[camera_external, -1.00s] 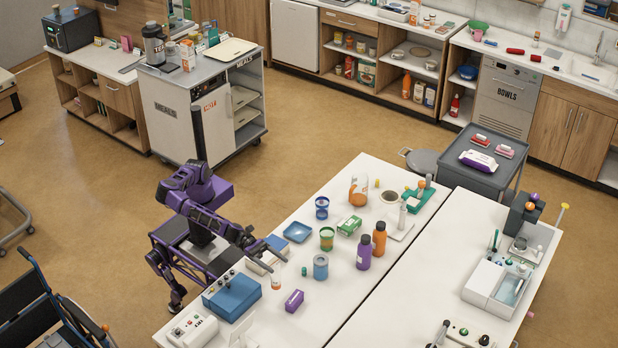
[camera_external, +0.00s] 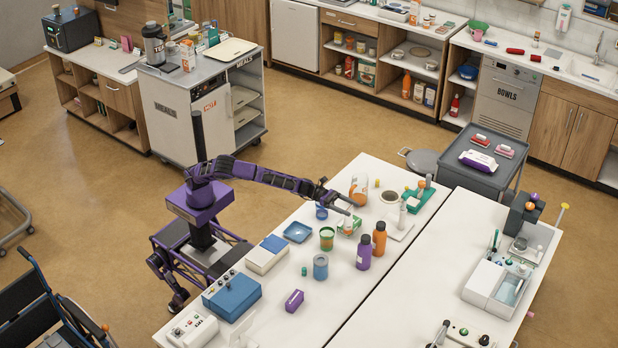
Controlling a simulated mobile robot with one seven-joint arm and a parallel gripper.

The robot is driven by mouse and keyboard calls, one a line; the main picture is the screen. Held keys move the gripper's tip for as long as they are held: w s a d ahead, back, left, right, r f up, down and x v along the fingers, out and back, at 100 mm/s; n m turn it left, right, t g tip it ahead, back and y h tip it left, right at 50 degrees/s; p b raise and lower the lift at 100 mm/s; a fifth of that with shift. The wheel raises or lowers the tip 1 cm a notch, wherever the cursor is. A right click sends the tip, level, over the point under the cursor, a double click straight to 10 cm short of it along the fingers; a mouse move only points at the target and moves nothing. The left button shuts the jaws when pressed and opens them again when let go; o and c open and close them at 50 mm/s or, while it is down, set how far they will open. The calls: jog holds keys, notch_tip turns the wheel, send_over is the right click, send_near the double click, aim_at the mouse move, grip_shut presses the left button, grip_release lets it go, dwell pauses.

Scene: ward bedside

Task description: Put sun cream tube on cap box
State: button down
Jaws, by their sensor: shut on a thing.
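My gripper (camera_external: 345,206) is at the end of my outstretched arm, over the far part of the near white table. It is shut on a small pale tube (camera_external: 347,219), apparently the sun cream tube, which hangs below the fingers. The green and white carton (camera_external: 350,229), likely the cap box, lies on the table right under the gripper. The tube overlaps the carton in this view, and I cannot tell whether they touch. The fingers and the tube's lower end are too small to make out clearly.
An orange-and-white jug (camera_external: 358,189) stands just behind my gripper. Purple (camera_external: 363,253) and orange (camera_external: 379,239) bottles stand to the right. A green jar (camera_external: 326,239), a blue tray (camera_external: 297,232) and a blue hourglass-like item (camera_external: 321,211) are to the left.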

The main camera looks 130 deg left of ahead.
jog(key=s+a+r+b, duration=0.1)
jog(key=s+a, duration=0.4)
jog(key=a, duration=0.4)
jog(key=s+a+r, duration=0.2)
jog(key=s+a, duration=0.2)
jog(key=a, duration=0.5)
notch_tip(320, 180, down, 16)
jog(key=shift+s+d+r+b, duration=0.2)
jog(key=shift+d+r+b, duration=0.05)
jog(key=shift+d+b, duration=0.1)
jog(key=shift+f+b, duration=0.2)
jog(key=shift+b, duration=0.15)
grip_release()
jog(key=shift+r, duration=0.1)
